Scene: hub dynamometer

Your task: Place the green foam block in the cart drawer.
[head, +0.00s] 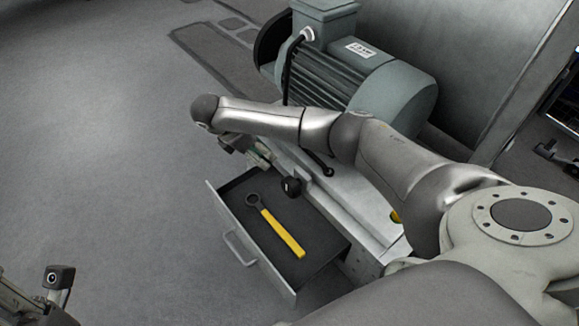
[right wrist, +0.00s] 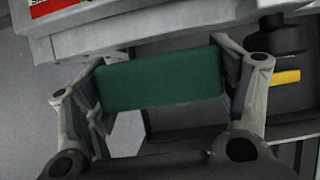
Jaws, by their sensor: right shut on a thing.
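The green foam block (right wrist: 160,78) is held between the two fingers of my right gripper (right wrist: 165,82), which is shut on it. In the head view my right gripper (head: 258,154) is small and partly hidden by its own arm, at the far end of the open cart drawer (head: 310,268). The right wrist view shows the drawer's dark inside below and to the right of the block. The block appears above the drawer's edge; its exact height is unclear. Part of my left arm's end (head: 40,300) shows at the lower left; its fingers cannot be made out.
A yellow-handled wrench (head: 282,233) lies in the drawer, with a black round-ended object (head: 291,186) near its far right side. A grey-green motor (head: 350,75) stands on the cart behind. Open floor lies left.

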